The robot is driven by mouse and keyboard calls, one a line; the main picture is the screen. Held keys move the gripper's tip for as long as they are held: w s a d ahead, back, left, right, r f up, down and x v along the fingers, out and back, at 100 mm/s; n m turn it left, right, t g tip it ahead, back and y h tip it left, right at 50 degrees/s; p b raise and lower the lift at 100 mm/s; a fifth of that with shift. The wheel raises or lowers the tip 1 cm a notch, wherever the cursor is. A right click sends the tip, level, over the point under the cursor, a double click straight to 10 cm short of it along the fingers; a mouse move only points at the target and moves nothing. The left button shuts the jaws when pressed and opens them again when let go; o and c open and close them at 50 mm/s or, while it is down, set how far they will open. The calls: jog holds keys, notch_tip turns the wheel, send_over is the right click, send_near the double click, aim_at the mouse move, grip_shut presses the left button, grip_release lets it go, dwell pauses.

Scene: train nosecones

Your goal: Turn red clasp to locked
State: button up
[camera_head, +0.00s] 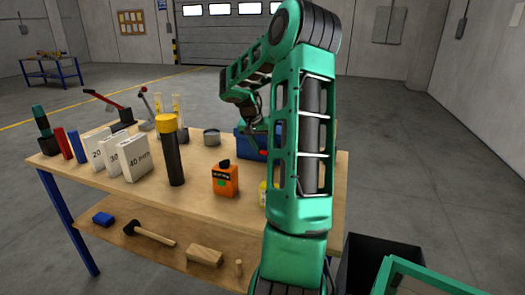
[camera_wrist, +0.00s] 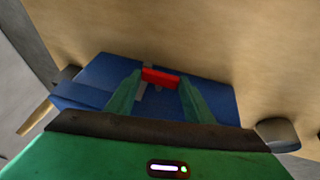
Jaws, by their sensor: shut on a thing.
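The red clasp (camera_wrist: 160,77) is a small red bar on a blue case (camera_wrist: 90,78) in the wrist view. My gripper (camera_wrist: 158,86) has its two green fingers at the two ends of the clasp, shut on it. Whether the clasp is locked cannot be told.
A lower shelf carries a hammer (camera_head: 150,234) and a wooden block (camera_head: 204,255).

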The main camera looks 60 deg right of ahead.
jog(key=shift+s+t+y, duration=0.15)
jog(key=shift+t+y, duration=0.15)
jog(key=shift+t, duration=0.5)
jog(key=o, duration=1)
jog(key=shift+o, duration=0.2)
jog(key=shift+r, duration=0.1)
jog(key=v, duration=1)
jog(key=shift+r, duration=0.25)
